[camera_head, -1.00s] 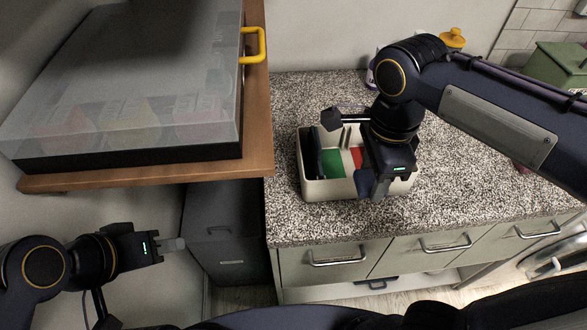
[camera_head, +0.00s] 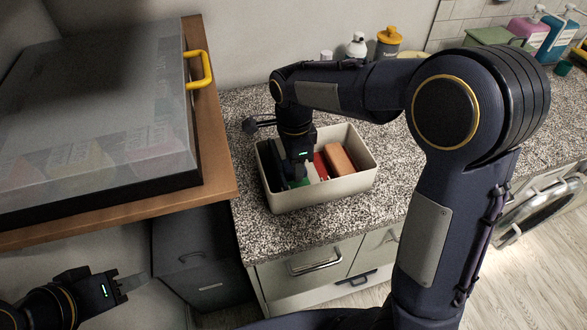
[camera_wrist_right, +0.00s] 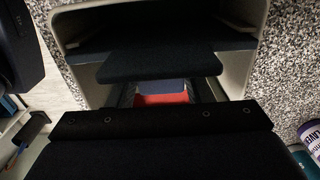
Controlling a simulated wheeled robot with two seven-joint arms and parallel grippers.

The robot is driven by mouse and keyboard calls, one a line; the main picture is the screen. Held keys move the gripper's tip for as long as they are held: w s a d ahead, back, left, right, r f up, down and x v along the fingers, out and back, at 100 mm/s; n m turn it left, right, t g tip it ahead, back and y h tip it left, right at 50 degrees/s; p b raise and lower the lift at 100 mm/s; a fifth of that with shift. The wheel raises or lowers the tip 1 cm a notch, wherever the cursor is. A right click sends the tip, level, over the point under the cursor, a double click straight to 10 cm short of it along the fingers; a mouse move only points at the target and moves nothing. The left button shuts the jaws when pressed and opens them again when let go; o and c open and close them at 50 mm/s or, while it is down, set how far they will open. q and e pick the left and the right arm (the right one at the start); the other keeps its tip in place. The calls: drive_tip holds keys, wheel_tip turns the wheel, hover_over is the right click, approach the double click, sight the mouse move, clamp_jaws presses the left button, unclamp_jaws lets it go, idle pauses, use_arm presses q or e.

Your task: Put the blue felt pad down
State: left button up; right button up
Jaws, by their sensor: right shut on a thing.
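A cream bin (camera_head: 330,192) stands on the speckled counter. My right gripper (camera_head: 297,178) reaches down into its left part, beside the dark divider. It is shut, and its fingertips are mostly hidden by the bin's contents and wall. A small blue patch (camera_wrist_right: 160,87) shows in the right wrist view above a red piece; I take it for the blue felt pad, mostly hidden at my right fingers.
The bin also holds a red piece (camera_head: 320,167) and an orange-brown block (camera_head: 341,160) on its right. A wooden shelf (camera_head: 215,150) with a clear-lidded case (camera_head: 110,110) overhangs on the left. Bottles (camera_head: 390,42) stand at the back. The counter right of the bin is partly covered by my right arm.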

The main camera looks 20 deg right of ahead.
drive_tip(key=shift+w+f, duration=0.15)
drive_tip(key=shift+f, duration=1.6)
drive_tip(key=shift+f, duration=0.1)
drive_tip(key=shift+f, duration=0.1)
drive_tip(key=o, duration=0.9)
drive_tip(key=shift+o, duration=0.2)
